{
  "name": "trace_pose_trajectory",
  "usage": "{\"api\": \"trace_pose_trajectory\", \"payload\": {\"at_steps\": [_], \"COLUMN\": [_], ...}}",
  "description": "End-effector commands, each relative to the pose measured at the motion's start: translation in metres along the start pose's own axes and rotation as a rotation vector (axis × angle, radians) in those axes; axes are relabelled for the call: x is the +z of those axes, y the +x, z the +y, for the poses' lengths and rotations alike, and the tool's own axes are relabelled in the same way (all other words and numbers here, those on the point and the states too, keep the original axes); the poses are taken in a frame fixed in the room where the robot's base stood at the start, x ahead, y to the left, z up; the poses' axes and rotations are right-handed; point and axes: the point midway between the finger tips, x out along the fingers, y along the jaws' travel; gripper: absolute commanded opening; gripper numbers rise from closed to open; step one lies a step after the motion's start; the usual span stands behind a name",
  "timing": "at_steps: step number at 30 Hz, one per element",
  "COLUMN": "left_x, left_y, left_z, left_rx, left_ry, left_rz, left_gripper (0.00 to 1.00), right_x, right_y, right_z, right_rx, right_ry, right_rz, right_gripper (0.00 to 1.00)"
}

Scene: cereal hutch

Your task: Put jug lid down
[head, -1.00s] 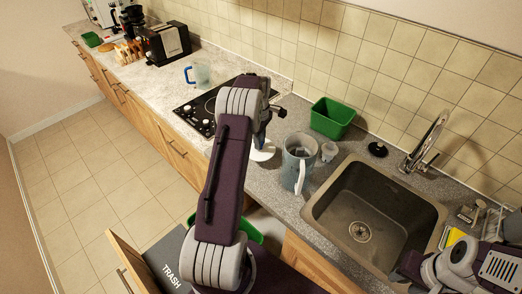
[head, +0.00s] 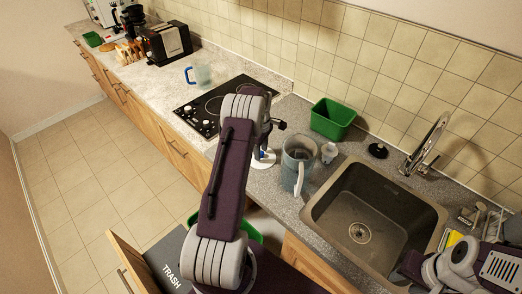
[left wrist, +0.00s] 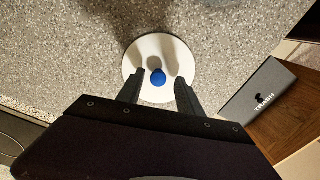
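The jug lid, a white disc (head: 268,162) with a blue knob, lies flat on the grey speckled counter, left of the jug. In the left wrist view, the lid (left wrist: 147,52) is just beyond my fingertips. My left gripper (left wrist: 158,84) is open, with its fingers on either side of the blue knob (left wrist: 158,77) and gaps visible on both sides. In the head view, my left arm partly hides the gripper and lid. The clear grey jug (head: 297,158) stands upright beside the lid. My right arm shows at the lower right, but its gripper is not visible.
A sink (head: 370,215) lies right of the jug. A small clear cup (head: 328,152) and a green bin (head: 332,118) stand behind the jug. A black hob (head: 212,110) and a blue-handled jug (head: 200,74) are further left. A trash box (head: 168,262) is below the counter.

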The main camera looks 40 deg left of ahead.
Motion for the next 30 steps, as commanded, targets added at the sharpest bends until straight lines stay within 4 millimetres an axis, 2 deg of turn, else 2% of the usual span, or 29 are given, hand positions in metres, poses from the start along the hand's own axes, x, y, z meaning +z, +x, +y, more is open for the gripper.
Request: {"api": "trace_pose_trajectory", "payload": {"at_steps": [5,7,15,21,24,30], "left_x": [0.000,0.000,-0.001,0.000,0.000,0.000], "left_y": [-0.003,-0.011,-0.079,-0.114,-0.121,-0.122], "left_z": [0.000,0.001,0.002,0.001,0.000,0.000], "left_rx": [0.001,0.004,0.007,0.002,0.001,0.000], "left_ry": [0.000,0.000,0.000,0.000,0.000,0.000], "left_rz": [0.000,0.001,0.002,0.001,0.000,0.000], "left_gripper": [0.43,0.43,0.43,0.43,0.43,0.43], "right_x": [0.000,0.000,0.002,0.002,0.002,0.002], "right_y": [-0.001,0.003,0.016,0.017,0.017,0.016], "right_z": [0.000,0.000,0.000,0.000,0.000,0.000], "right_rx": [0.000,0.000,0.000,0.000,0.000,0.000], "right_ry": [0.000,0.000,0.000,0.000,0.000,0.000], "right_rz": [0.000,0.000,0.000,0.000,0.000,0.000], "right_gripper": [0.36,0.36,0.36,0.36,0.36,0.36]}}
